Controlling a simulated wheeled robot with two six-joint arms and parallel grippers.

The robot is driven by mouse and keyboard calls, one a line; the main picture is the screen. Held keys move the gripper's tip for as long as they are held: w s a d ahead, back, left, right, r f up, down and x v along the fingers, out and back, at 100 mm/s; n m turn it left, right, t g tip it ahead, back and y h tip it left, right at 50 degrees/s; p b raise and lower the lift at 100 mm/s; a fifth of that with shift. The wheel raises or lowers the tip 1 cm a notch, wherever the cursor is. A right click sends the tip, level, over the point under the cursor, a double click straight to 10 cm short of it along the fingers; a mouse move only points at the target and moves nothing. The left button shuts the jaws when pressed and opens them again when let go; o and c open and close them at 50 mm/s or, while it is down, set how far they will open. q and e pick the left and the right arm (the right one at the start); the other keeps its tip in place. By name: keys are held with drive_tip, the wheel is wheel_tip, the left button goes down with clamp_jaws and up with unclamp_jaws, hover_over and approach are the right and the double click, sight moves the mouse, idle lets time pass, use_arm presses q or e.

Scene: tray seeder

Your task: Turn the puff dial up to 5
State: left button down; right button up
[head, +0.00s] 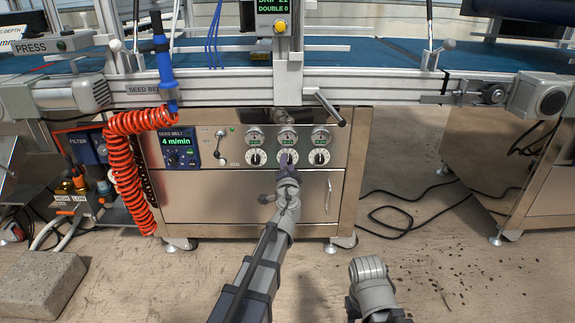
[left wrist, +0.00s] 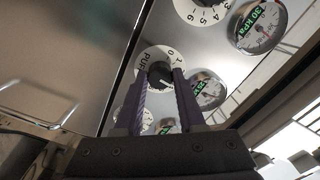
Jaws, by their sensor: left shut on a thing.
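The puff dial (left wrist: 147,58) is a white numbered disc with a black knob (left wrist: 160,72) in the left wrist view. Its PUFF lettering and the 0 and 1 show; the rest is hidden behind the fingers. In the head view it is the middle of three dials (head: 280,155), mostly behind my gripper. My left gripper (left wrist: 159,80) is shut on the knob, one purple finger on each side. It also shows at the panel in the head view (head: 288,164). The knob's setting cannot be read. My right gripper is not in view.
Two similar dials flank it, left (head: 256,157) and right (head: 320,156), with round gauges above. The SEED BELT display (head: 176,140) reads 4 m/min. A coiled orange hose (head: 122,170) hangs left. A lever (head: 330,108) juts out above the panel. A cabinet handle (head: 328,194) is below right.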

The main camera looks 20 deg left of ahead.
use_arm(q)
drive_tip(key=m, duration=1)
drive_tip(key=shift+d, duration=0.1)
drive_tip(key=shift+m, duration=0.4)
drive_tip(key=c, duration=0.5)
unclamp_jaws()
drive_tip(key=v, duration=0.7)
drive_tip(key=shift+s, duration=0.4)
drive_tip(key=shift+d+r, duration=0.1)
drive_tip(key=shift+r, duration=0.05)
